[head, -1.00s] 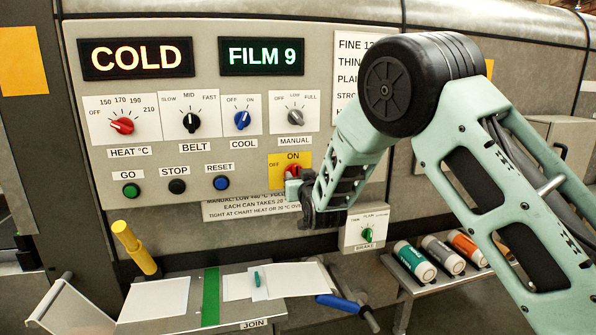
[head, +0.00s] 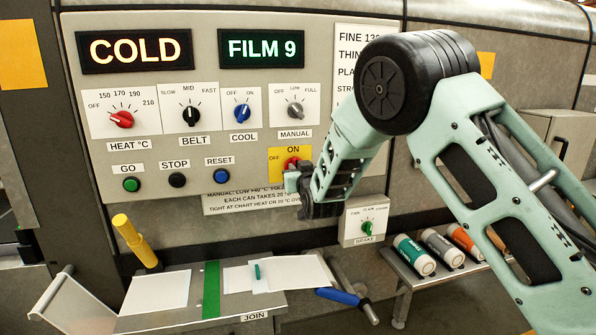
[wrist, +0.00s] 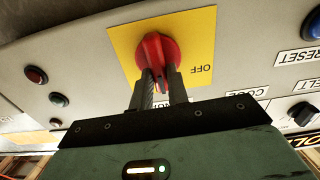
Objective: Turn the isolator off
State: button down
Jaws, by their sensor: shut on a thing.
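The isolator is a red rotary knob (head: 291,163) on a yellow plate (head: 274,154) marked OFF at left and ON at top. In the wrist view the red knob (wrist: 158,56) sits between the two dark fingers of my gripper (wrist: 160,82), which are shut on its handle. In the head view my gripper (head: 293,178) reaches the knob from the lower right and hides its lower part. The wrist view is upside down relative to the panel, with OFF at the right of the knob. The knob's exact pointing is partly hidden by the fingers.
Other knobs sit close above: MANUAL (head: 294,110), COOL (head: 242,111), BELT (head: 191,116) and HEAT (head: 121,119). The RESET button (head: 221,176) is left of the isolator. The BRAKE box (head: 366,221) is below right. Displays read COLD (head: 135,51) and FILM 9 (head: 261,48).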

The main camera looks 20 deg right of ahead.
jog(key=shift+a+f+n+b, duration=0.2)
jog(key=shift+n+b, duration=1.1)
jog(key=shift+n, duration=1.6)
jog(key=shift+a+f+n+b, duration=0.2)
jog(key=shift+n+b, duration=1.15)
jog(key=shift+n, duration=1.55)
jog(key=shift+a+f+n+b, duration=0.2)
jog(key=shift+n+b, duration=1.1)
jog(key=shift+n, duration=1.6)
jog(key=c, duration=1.4)
grip_release()
jog(key=shift+o, duration=0.2)
